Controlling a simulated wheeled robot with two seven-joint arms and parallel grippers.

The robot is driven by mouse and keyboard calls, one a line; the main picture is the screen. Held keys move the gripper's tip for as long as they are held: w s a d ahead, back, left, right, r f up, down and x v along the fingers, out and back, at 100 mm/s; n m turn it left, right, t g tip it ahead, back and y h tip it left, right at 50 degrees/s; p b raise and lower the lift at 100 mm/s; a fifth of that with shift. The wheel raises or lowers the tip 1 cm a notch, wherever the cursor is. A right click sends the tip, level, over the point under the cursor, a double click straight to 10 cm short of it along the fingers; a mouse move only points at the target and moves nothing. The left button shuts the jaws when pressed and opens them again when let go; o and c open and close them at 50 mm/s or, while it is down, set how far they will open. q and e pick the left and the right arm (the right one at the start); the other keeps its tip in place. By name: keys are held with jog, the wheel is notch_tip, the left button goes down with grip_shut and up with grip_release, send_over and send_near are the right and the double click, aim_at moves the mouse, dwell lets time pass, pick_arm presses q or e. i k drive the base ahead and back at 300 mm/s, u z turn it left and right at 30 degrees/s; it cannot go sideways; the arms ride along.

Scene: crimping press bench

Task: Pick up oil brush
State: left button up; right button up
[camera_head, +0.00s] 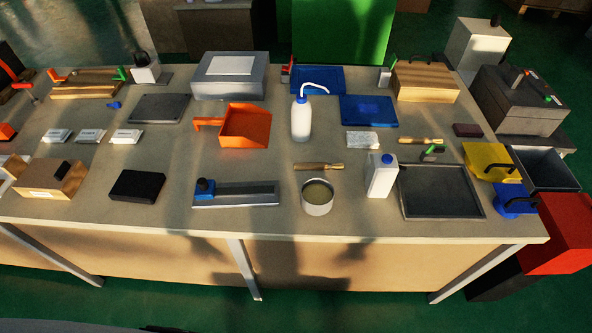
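Two slim wooden-handled tools that look like brushes lie on the bench. One brush (318,166) lies crosswise just behind an open round tin (317,197) of yellowish liquid, apart from it. The other brush (421,141) lies farther back and right, between a crumpled grey cloth and a dark block. Which of them is the oil brush I cannot tell for sure; bristles are too small to make out. Neither of my grippers shows in the head view.
A white jug (382,176) and a dark tray (440,191) stand right of the tin. A white squeeze bottle (301,119) and an orange dustpan (245,125) stand behind. A blue-ended metal bar (237,194) lies left. The bench's front strip is clear.

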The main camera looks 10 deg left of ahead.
aim_at(308, 165)
jog(key=k, duration=1.3)
jog(key=z, duration=0.8)
jog(key=i, duration=1.3)
jog(key=u, duration=0.5)
